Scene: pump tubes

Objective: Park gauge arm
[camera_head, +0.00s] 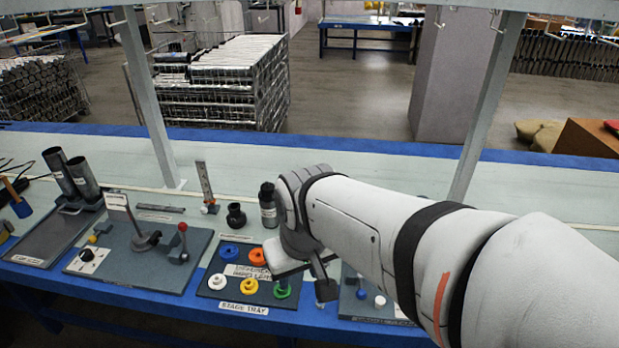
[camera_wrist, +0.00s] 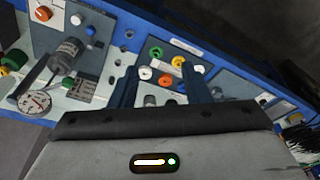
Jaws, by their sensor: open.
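My gripper (camera_head: 302,284) hangs over the right part of the stage tray (camera_head: 243,309), with its fingers apart and empty. In the wrist view its two fingers (camera_wrist: 160,82) frame that tray. A round white gauge dial (camera_wrist: 35,103) shows at the left of the wrist view, near a grey bar that runs to a dark cylinder (camera_wrist: 68,50) on a grey panel (camera_wrist: 100,22); I take this for the gauge arm. It is well to the side of my fingers, not touched. In the head view my arm hides it; only part of that panel (camera_head: 350,306) shows.
The stage tray holds several coloured rings, including a blue one (camera_head: 229,251) and a yellow one (camera_head: 249,286). A black bottle (camera_head: 267,205) stands behind it. To the left are a panel with a red-ball lever (camera_head: 183,228) and a rack with two dark tubes (camera_head: 83,177). Shelf posts rise behind.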

